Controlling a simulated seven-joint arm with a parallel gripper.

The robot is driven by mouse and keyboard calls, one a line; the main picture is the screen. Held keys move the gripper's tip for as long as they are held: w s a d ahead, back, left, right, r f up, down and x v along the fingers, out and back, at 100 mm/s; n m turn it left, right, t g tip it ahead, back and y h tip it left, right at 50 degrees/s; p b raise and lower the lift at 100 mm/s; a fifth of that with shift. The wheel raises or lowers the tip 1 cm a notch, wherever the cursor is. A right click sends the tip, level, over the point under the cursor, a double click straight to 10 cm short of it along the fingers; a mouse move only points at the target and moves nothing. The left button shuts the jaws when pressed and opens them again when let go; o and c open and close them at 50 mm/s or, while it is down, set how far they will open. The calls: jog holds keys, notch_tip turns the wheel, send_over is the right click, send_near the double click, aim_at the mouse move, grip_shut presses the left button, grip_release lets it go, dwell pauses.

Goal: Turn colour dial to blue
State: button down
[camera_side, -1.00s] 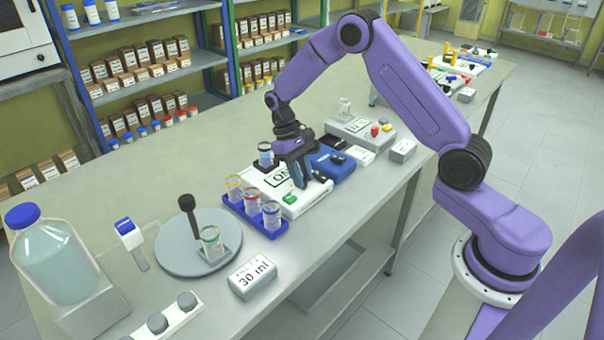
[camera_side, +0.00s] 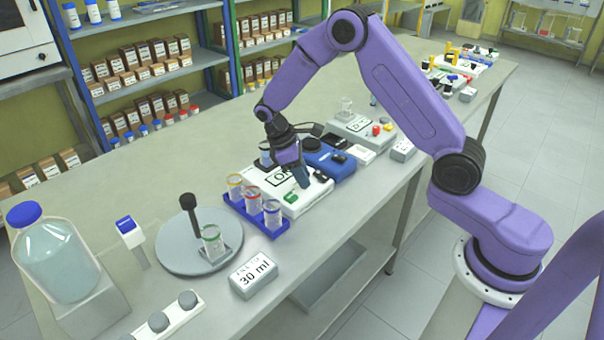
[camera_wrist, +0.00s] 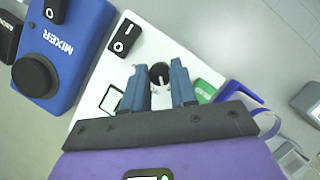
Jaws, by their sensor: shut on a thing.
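The dial is a small round black knob (camera_wrist: 160,72) with a pale mark, on a white box (camera_wrist: 153,42). The white box (camera_side: 320,187) also shows in the side view, where the knob is hidden behind my gripper. My gripper (camera_wrist: 161,80) is shut on the knob, with a blue finger on either side of it. In the side view my gripper (camera_side: 303,184) points down onto the white box, twisted and leaning. A green part (camera_wrist: 205,90) lies right of the fingers. A black-framed label (camera_wrist: 110,99) lies left of them. No blue colour mark is readable on the dial.
A blue mixer (camera_wrist: 60,45) with a black knob and an I/O switch (camera_wrist: 124,38) are close by. In the side view, a blue rack of vials (camera_side: 256,213) stands near the box's left end. A 30 ml block (camera_side: 253,278) sits farther left, by the table's front edge.

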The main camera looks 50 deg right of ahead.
jog(key=shift+w+n, duration=0.1)
jog(key=shift+n, duration=0.2)
jog(key=c, duration=0.9)
grip_release()
jog(key=v, duration=1.7)
jog(key=shift+s+r, duration=0.2)
jog(key=shift+r, duration=0.1)
jog(key=shift+a, duration=0.15)
